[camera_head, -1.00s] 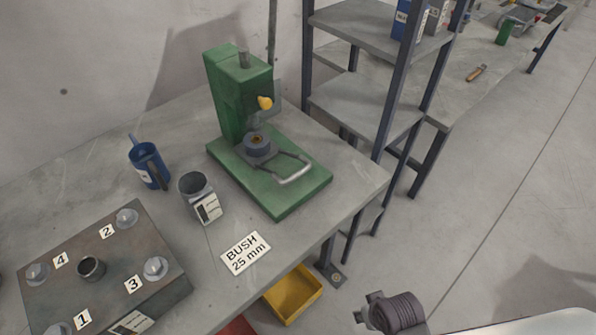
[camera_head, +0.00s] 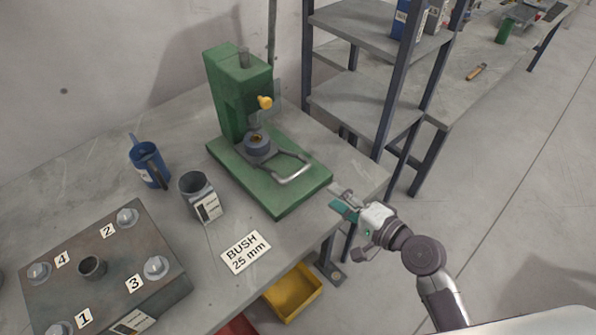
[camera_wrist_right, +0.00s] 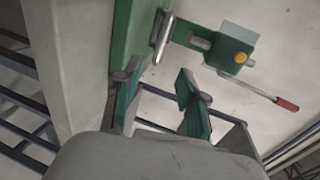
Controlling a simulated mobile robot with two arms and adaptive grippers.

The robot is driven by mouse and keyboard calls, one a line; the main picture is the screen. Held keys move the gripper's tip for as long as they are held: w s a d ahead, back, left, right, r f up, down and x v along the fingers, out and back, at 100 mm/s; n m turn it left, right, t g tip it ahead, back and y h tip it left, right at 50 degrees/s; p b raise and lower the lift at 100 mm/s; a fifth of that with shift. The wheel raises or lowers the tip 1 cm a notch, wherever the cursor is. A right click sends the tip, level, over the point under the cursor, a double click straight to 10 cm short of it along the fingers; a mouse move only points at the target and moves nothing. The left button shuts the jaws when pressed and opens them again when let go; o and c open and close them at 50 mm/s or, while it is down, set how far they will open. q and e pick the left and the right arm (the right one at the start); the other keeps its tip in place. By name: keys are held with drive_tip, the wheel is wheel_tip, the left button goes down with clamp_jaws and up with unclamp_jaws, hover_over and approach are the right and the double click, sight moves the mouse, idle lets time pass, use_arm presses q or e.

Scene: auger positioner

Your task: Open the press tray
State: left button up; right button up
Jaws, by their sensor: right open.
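The green press (camera_head: 238,95) stands on the workbench. Its tray (camera_head: 258,147), a grey round holder with a U-shaped metal handle (camera_head: 293,173), sits on the green base, the handle pointing to the right front. My right gripper (camera_head: 343,203) is just off the base's right front corner, apart from the handle, open and empty. In the right wrist view the open fingers (camera_wrist_right: 157,98) point toward the press, with the metal handle (camera_wrist_right: 162,38) beyond them, a little above the gap between them. My left gripper is not in view.
A sign reading BUSH 25 mm (camera_head: 246,252), a grey cup (camera_head: 195,188) and a blue mug (camera_head: 148,163) are on the bench. A numbered plate (camera_head: 75,240) lies at the left. A dark shelf rack (camera_head: 370,100) stands right of the press. A yellow bin (camera_head: 293,293) is below the bench edge.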

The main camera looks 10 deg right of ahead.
sight(298, 171)
drive_tip(key=p+x, duration=0.2)
drive_tip(key=x, duration=1.1)
drive_tip(key=shift+w+a, duration=0.2)
drive_tip(key=shift+a, duration=0.05)
clamp_jaws()
